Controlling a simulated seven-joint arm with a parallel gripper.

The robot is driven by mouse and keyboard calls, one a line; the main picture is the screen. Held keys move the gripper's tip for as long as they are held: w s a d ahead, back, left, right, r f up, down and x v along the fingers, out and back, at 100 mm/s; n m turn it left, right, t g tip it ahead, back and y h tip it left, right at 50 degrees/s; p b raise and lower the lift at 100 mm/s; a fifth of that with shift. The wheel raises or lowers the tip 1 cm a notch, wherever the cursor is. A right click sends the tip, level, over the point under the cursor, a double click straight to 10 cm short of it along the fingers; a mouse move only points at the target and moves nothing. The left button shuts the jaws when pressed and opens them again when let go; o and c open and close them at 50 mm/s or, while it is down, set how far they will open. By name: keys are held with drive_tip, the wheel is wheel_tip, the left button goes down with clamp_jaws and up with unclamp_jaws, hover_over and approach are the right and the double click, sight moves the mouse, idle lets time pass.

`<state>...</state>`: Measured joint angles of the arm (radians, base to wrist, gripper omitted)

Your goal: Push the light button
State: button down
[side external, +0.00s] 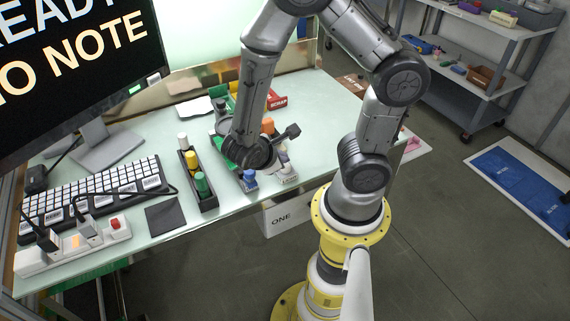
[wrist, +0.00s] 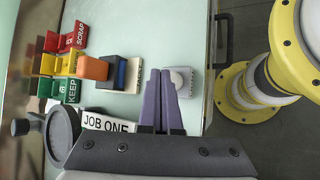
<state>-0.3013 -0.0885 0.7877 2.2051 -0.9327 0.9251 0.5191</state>
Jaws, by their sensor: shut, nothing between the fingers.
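A small pale block with a round white button (wrist: 180,76) on top sits near the table edge in the wrist view. In the side external view its pale base (side external: 287,178) shows near the table's front edge, partly behind my arm. My gripper (wrist: 161,71) has its two purple-grey fingers close together, shut and empty. In the wrist view the fingertips overlap the left side of the button block. Whether they touch it I cannot tell. In the side external view the fingers are mostly hidden by the wrist.
Orange (wrist: 93,68) and dark blue blocks stand beside the button. Red, yellow and green bins (wrist: 68,62) lie beyond. A black tray (side external: 197,180) with coloured pegs, a keyboard (side external: 95,195) and a power strip (side external: 75,245) with a red switch are further left. A monitor (side external: 80,65) stands behind.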

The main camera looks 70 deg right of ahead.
drive_tip(key=shift+f, duration=0.2)
idle(0.4)
drive_tip(key=shift+f, duration=0.3)
idle(0.4)
drive_tip(key=shift+r, duration=0.5)
drive_tip(key=shift+r, duration=3)
